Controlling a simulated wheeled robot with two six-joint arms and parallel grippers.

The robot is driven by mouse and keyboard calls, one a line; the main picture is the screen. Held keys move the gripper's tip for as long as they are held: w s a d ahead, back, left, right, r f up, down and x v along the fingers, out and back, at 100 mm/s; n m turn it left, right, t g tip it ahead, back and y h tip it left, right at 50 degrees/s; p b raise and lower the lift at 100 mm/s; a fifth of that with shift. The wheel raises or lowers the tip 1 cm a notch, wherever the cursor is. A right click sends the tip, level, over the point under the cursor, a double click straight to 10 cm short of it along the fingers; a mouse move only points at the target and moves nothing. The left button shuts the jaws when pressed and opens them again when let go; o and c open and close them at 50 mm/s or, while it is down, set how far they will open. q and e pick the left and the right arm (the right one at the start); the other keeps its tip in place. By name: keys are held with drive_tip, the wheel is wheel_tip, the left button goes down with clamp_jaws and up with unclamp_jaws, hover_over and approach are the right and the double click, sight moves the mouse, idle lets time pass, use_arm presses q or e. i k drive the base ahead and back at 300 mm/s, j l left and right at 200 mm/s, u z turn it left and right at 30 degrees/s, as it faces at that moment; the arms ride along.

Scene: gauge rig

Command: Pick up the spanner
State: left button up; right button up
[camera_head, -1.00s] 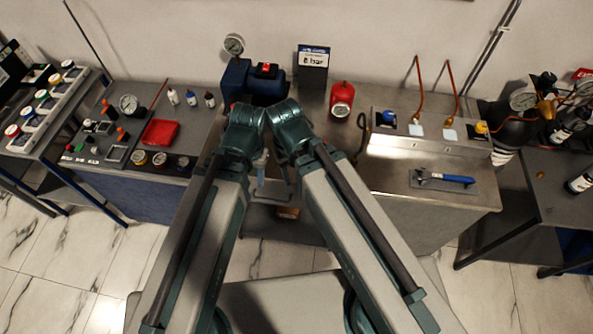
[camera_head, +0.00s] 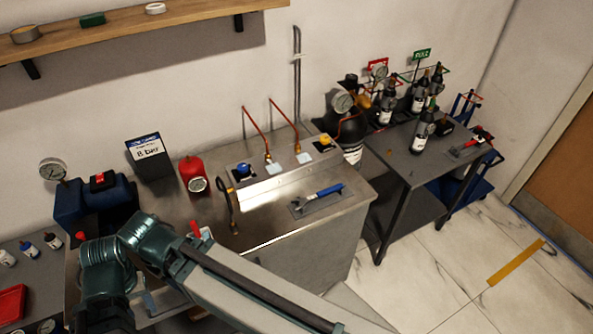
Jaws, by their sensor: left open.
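The spanner (camera_head: 329,190) has a blue handle and a grey metal head. It lies on a dark flat mat (camera_head: 306,212) on the metal bench, right of centre. My left gripper (camera_head: 147,300) is at the lower left, partly hidden by my arm links, open and well away from the spanner. Neither arm covers the spanner.
The metal bench (camera_head: 262,225) carries a raised panel with copper pipes (camera_head: 285,124) behind the spanner. A red canister (camera_head: 193,175) and a blue compressor (camera_head: 95,203) stand left. A table with bottles (camera_head: 418,160) stands right. The bench around the mat is clear.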

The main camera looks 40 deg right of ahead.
sight(303, 201)
drive_tip(key=k+z, duration=0.1)
drive_tip(key=z, duration=0.3)
drive_tip(key=k+z, duration=0.1)
drive_tip(key=z, duration=0.25)
drive_tip(key=l+z, duration=0.1)
drive_tip(key=z, duration=0.3)
drive_tip(key=k+l+z, duration=0.1)
drive_tip(key=z, duration=0.25)
drive_tip(key=i+l+u, duration=0.15)
drive_tip(key=i+u, duration=0.35)
